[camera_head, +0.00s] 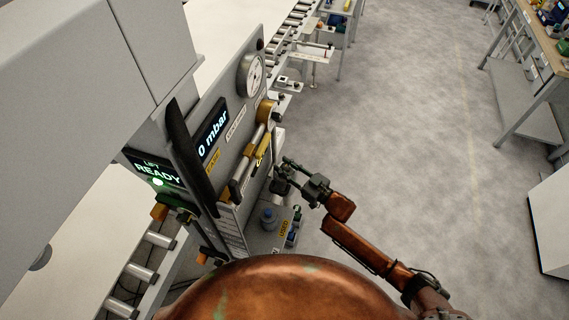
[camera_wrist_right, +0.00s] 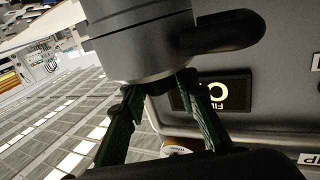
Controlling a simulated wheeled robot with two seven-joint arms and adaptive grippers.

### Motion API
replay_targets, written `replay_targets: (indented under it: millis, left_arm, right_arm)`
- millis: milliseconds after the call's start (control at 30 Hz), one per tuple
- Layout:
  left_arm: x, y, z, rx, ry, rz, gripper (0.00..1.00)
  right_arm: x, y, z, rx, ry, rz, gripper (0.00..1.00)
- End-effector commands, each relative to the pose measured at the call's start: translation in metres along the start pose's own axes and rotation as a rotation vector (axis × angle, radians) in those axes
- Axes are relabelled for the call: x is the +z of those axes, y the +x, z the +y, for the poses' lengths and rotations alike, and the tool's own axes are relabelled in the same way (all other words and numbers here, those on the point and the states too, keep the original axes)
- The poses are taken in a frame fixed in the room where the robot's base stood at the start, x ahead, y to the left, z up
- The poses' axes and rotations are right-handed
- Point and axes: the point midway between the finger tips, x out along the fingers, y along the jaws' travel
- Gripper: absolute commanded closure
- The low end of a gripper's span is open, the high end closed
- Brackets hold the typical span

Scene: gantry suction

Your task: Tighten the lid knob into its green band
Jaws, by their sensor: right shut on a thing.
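In the right wrist view a grey cylindrical housing with a lid (camera_wrist_right: 135,38) fills the top. The fingers partly hide the knob. In the head view my right gripper (camera_head: 284,178) reaches to the right side of the grey panel (camera_head: 228,150); the knob is too small to make out there. I cannot make out a green band. My left gripper is not in view.
The panel carries a round gauge (camera_head: 252,75), a "0 mbar" display (camera_head: 212,133) and a long dark handle (camera_head: 190,155). Conveyor rollers (camera_head: 150,240) lie left. Open floor (camera_head: 410,150) lies to the right.

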Motion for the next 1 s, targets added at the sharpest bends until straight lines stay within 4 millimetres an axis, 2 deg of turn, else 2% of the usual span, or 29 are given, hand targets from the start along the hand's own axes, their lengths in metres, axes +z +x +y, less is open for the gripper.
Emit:
replay_targets:
  millis: [267, 700, 733, 1000]
  left_arm:
    - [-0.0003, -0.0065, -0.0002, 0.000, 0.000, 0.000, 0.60]
    - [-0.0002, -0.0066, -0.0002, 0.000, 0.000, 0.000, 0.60]
    - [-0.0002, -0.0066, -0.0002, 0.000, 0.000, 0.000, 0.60]
    - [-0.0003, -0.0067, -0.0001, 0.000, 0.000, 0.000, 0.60]
  right_arm:
    - [-0.0004, 0.0001, 0.0003, 0.079, 0.000, 0.001, 0.97]
    - [-0.0009, 0.0005, 0.0007, 0.087, -0.002, 0.002, 0.97]
    - [-0.0009, 0.0005, 0.0007, 0.087, -0.002, 0.003, 0.71]
    - [-0.0005, 0.0004, 0.0003, 0.087, -0.001, 0.002, 0.54]
